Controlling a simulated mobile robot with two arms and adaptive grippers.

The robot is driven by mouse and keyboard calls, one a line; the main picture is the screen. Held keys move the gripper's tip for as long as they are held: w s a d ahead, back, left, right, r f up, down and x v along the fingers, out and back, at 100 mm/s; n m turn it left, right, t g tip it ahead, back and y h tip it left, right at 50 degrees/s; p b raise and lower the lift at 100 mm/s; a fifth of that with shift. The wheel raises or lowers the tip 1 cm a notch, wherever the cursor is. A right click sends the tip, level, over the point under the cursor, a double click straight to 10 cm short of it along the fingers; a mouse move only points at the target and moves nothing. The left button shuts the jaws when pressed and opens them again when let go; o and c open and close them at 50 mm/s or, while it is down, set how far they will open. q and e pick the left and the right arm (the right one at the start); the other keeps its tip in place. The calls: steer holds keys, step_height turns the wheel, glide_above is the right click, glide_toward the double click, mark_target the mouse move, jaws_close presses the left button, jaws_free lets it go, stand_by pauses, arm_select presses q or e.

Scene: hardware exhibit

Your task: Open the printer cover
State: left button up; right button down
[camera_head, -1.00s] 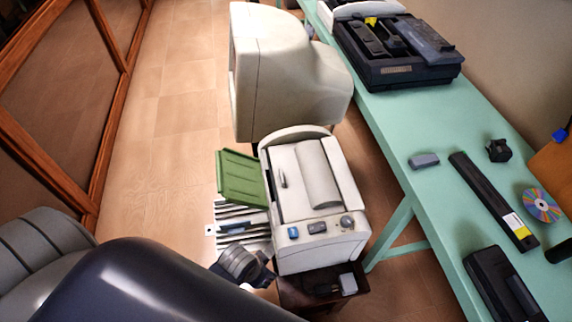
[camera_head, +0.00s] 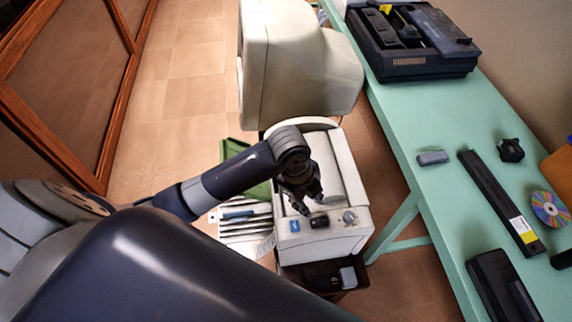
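The printer (camera_head: 352,185) is a cream-white machine in the middle of the head view. Its front edge carries a blue button, a dark button and a round knob. Its pale top cover looks closed, though my arm hides its left part. My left gripper (camera_head: 309,207) is over the front of the top, pointing down near the blue and dark buttons. Its fingers look spread apart with nothing between them. I cannot tell whether it touches the printer. My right gripper is not in view.
A green tray (camera_head: 258,192) and a striped paper rack (camera_head: 243,226) sit left of the printer. A large cream machine (camera_head: 295,75) stands behind. A green table (camera_head: 408,122) with a black device (camera_head: 420,62) and small parts runs along the right. Floor at left is clear.

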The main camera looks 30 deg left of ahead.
arm_select(q)
steer(key=w+a+m, duration=0.1)
steer(key=w+a+r+m, duration=0.1)
steer(key=w+a, duration=0.1)
steer(key=w+a+r+m+y, duration=0.1)
steer(key=shift+w+a+m+g, duration=0.15)
steer(key=shift+w+m+g, duration=0.2)
steer(key=shift+m+g, duration=0.05)
steer(key=w+a+r+m+y, duration=0.1)
steer(key=w+a+r+m, duration=0.35)
steer(key=a, duration=0.25)
steer(key=shift+n+g, duration=0.25)
steer(key=shift+g, duration=0.15)
step_height(320, 180, down, 11)
steer(key=shift+w+r+p, duration=0.1)
steer(key=shift+p, duration=0.8)
steer(key=shift+c, duration=0.3)
jaws_close()
